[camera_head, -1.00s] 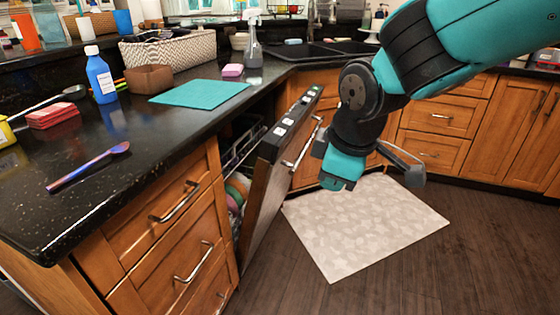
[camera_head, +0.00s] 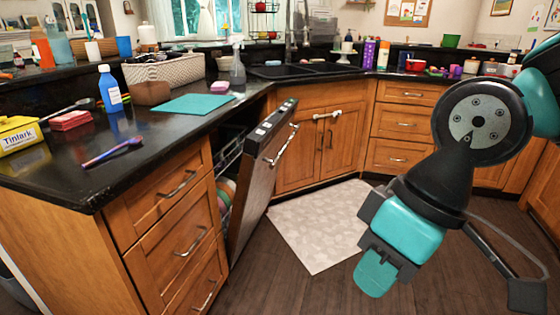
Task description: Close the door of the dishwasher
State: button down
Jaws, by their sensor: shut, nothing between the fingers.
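The dishwasher door (camera_head: 260,190) stands partly open, tilted out from the counter front. Its top edge carries several pale buttons, and a metal bar handle (camera_head: 282,146) is on its outer face. Behind the door, a rack and some dishes show in the gap. My gripper (camera_head: 378,272) is shut and empty. It hangs over the floor to the right of the door, apart from it, and points downward. Its fingertips are small in view.
The black countertop (camera_head: 60,175) with bottles, a basket and a teal mat is at left. Wooden drawers (camera_head: 165,205) stand left of the door; cabinets (camera_head: 335,150) stand behind. A pale rug (camera_head: 315,225) lies on the clear dark floor.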

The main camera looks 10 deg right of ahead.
aim_at(261, 155)
jog(key=u, duration=0.2)
jog(key=i, duration=1.45)
jog(key=z, duration=0.5)
